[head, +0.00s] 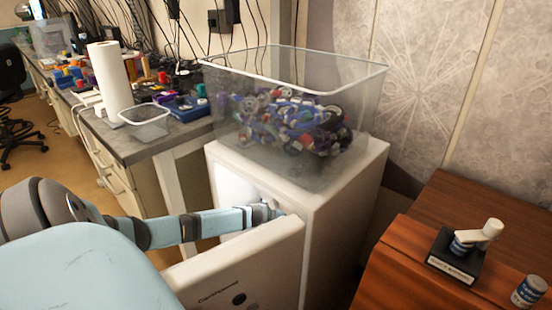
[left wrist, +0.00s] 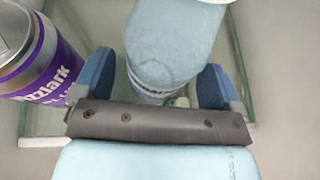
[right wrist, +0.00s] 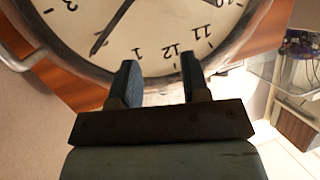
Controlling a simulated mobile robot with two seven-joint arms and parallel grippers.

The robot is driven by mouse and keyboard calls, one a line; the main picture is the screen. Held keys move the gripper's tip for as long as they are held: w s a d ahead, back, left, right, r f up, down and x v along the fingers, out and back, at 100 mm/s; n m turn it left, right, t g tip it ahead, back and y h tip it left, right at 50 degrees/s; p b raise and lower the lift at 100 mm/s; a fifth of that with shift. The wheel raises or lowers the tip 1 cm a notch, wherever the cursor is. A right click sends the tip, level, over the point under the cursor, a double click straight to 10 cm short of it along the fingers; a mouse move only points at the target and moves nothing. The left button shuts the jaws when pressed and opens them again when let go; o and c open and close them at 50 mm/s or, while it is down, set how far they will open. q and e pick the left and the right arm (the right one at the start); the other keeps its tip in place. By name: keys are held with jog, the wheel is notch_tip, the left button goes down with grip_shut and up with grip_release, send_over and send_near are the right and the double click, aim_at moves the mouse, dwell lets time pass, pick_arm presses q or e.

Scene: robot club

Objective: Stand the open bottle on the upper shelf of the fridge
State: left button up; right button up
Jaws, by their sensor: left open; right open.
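The white fridge (head: 335,225) stands in the middle of the head view with its door (head: 245,262) open. My left arm reaches into its opening, and the left gripper (head: 268,211) is largely hidden there. In the left wrist view, the left gripper (left wrist: 160,82) is open. A pale blue rounded body (left wrist: 170,40), apparently the bottle, is between and beyond its fingers; contact cannot be told. A glass shelf (left wrist: 255,60) with a greenish edge shows around it. My right gripper (right wrist: 160,80) is open and empty, outside the head view.
A purple and silver can (left wrist: 35,60) is close to the left finger. A clear bin (head: 290,75) of parts sits on the fridge. A wooden cabinet (head: 400,265) is at right, with a black stand (head: 455,262) and a small can (head: 528,290). A clock (right wrist: 150,35) faces the right gripper.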

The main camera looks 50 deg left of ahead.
pick_arm(q)
jog(key=p+v, duration=0.2)
jog(key=v, duration=0.9)
jog(key=shift+s, duration=0.4)
pick_arm(e)
jog(key=shift+s+d+f+g+h, duration=0.3)
jog(key=shift+d+f, duration=0.1)
jog(key=shift+f, duration=0.1)
jog(key=shift+s+d+f+g+h, duration=0.2)
jog(key=shift+s+d+f+g, duration=0.15)
jog(key=shift+f, duration=0.15)
pick_arm(q)
jog(key=shift+r, duration=0.1)
pick_arm(e)
jog(key=shift+w+r, duration=0.1)
pick_arm(q)
jog(key=shift+s, duration=0.1)
